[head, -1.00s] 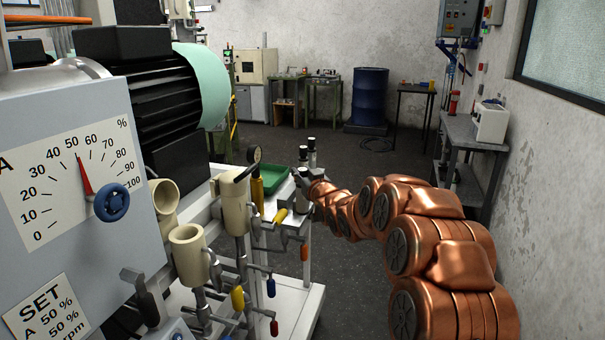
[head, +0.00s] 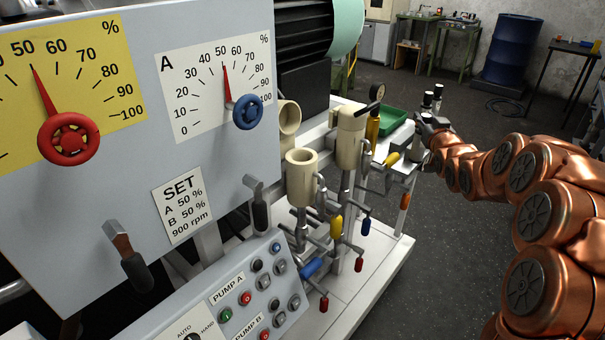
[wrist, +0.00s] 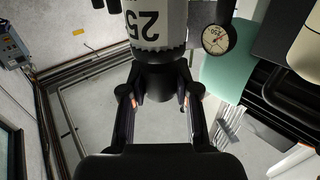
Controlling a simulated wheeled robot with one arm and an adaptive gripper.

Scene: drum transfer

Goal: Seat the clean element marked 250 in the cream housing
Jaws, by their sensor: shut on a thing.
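Several cream cups show in the head view: an open one in front (head: 302,178), another (head: 350,137) behind it to the right, and a tilted one (head: 289,118) at the back. I cannot tell which is the housing meant. My gripper (head: 425,128) is at the far end of my copper arm, right of the cups. In the wrist view my gripper (wrist: 160,98) is shut on the dark end of a white element (wrist: 155,25). Its label shows 25 upside down; any further digit is out of sight. Two black-topped cylinders show at the gripper in the head view; their markings are too small.
A green tray (head: 388,120) lies beyond the cups. A round gauge (head: 378,92) stands near it and also shows in the wrist view (wrist: 215,39). Coloured valve handles crowd below the cups. The grey panel (head: 110,180) fills the left. Open floor (head: 455,265) lies right.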

